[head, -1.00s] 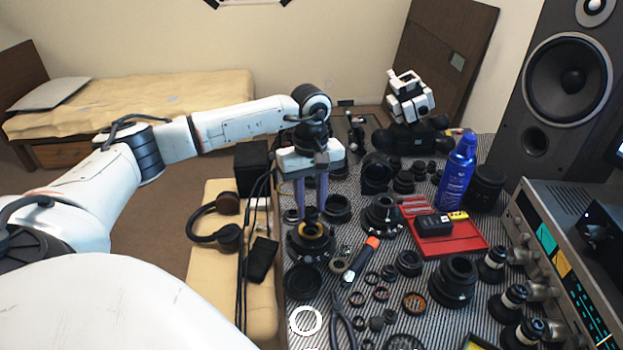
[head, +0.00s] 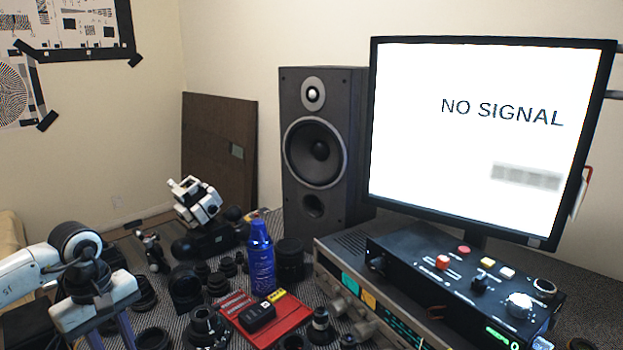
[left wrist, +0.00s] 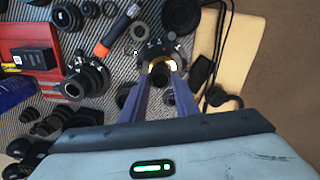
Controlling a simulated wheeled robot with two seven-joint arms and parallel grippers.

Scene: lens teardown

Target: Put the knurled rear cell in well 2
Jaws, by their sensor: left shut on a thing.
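My left gripper (head: 111,336) shows at the lower left of the head view, pointing down, with its fingertips cut off by the bottom edge. In the left wrist view its two purple fingers (left wrist: 161,78) are shut on a small dark round part (left wrist: 160,77), which I take for the knurled rear cell. A brass-coloured ring (left wrist: 164,63) shows just beyond it, in the mouth of a dark lens body (left wrist: 152,48). I cannot tell whether the cell is still seated there. No numbered well can be made out. My right gripper is not in view.
A blue spray can (head: 261,258) and a red tray (head: 284,325) holding a black box stand among several dark lens parts on the striped mat. A speaker (head: 318,140), monitor (head: 470,140) and control box (head: 465,285) fill the right.

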